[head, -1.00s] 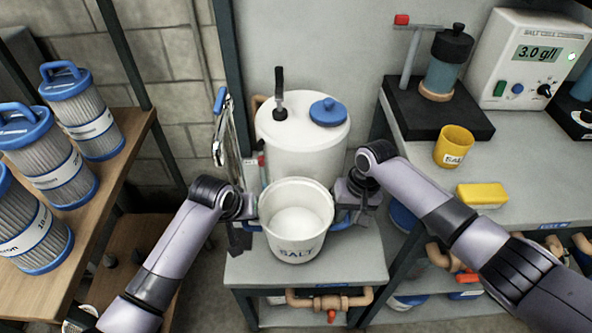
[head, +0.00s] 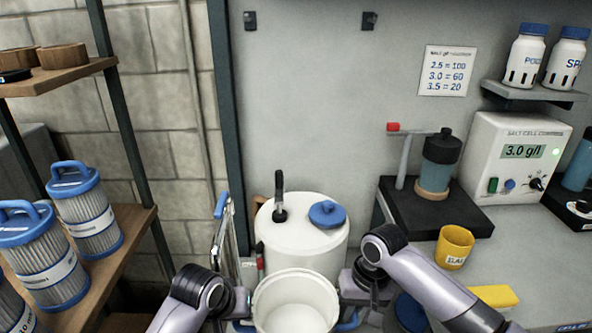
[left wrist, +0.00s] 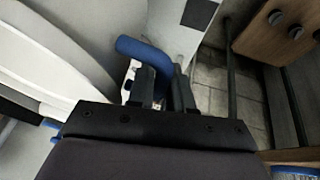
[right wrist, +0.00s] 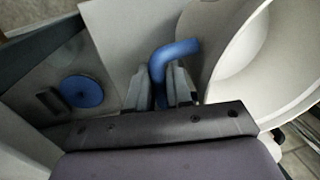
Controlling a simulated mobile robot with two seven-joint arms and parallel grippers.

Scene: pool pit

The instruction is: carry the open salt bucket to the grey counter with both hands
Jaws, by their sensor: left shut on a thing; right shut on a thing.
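The white open salt bucket (head: 296,300) is at the bottom middle of the head view, cut off by the lower edge, its mouth facing up. My left gripper (head: 241,320) is shut on its left blue handle, which also shows in the left wrist view (left wrist: 143,52). My right gripper (head: 352,318) is shut on its right blue handle, also seen in the right wrist view (right wrist: 172,52). The bucket's underside is hidden, so I cannot tell whether it touches a surface. The grey counter (head: 520,236) is on the right.
A white tank with a blue cap (head: 300,240) stands right behind the bucket. On the counter are a yellow cup (head: 454,248), a yellow block (head: 494,296), a black pump base (head: 440,215) and a control box (head: 515,160). Filter cartridges (head: 88,220) stand on the left shelf.

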